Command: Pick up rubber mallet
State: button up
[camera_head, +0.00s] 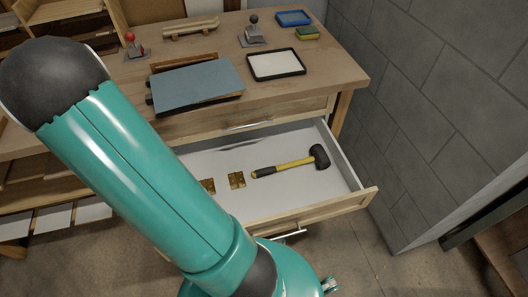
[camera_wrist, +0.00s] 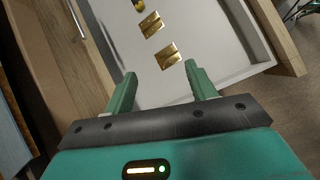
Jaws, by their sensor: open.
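The rubber mallet (camera_head: 294,163) lies in the open drawer (camera_head: 345,185), toward its right side in the head view. It has a black head, a yellow handle and a black grip end pointing left. My gripper (camera_wrist: 158,84) shows in the wrist view with its two green fingers apart and nothing between them. It is over or near the drawer, facing brass hinges (camera_wrist: 167,56) on the white drawer floor. The mallet is not visible in the wrist view. In the head view my arm hides the left part of the drawer, and the gripper fingers cannot be made out.
Brass hinges (camera_head: 237,180) lie left of the mallet. The workbench (camera_head: 335,68) above the drawer holds a blue-grey sheet (camera_head: 197,82), a framed white pad (camera_head: 276,64), two small lever devices and a blue tray (camera_head: 293,18). A grey block wall (camera_head: 440,100) stands close on the right.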

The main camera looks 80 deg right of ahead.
aim_at(262, 171)
jog(key=s+d+f+n+g, duration=0.1)
jog(key=s+d+f, duration=0.2)
jog(key=d+f, duration=0.1)
jog(key=s+d+f+n+g+h, duration=0.1)
jog(key=s+d+f+g, duration=0.1)
jog(key=f, duration=0.4)
jog(key=s+d+f+n+g, duration=0.1)
jog(key=s+d+f+g, duration=0.1)
jog(key=s+d+f, duration=0.3)
jog(key=shift+s+d+f, duration=0.3)
jog(key=shift+f, duration=0.1)
jog(key=shift+n+g+h, duration=0.5)
jog(key=shift+g, duration=0.3)
jog(key=s+d+f, duration=0.1)
jog(key=s+f, duration=0.1)
jog(key=s, duration=0.1)
jog(key=shift+d+f, duration=0.35)
jog(key=x, duration=1.3)
jog(key=shift+s+d, duration=0.2)
grip_shut()
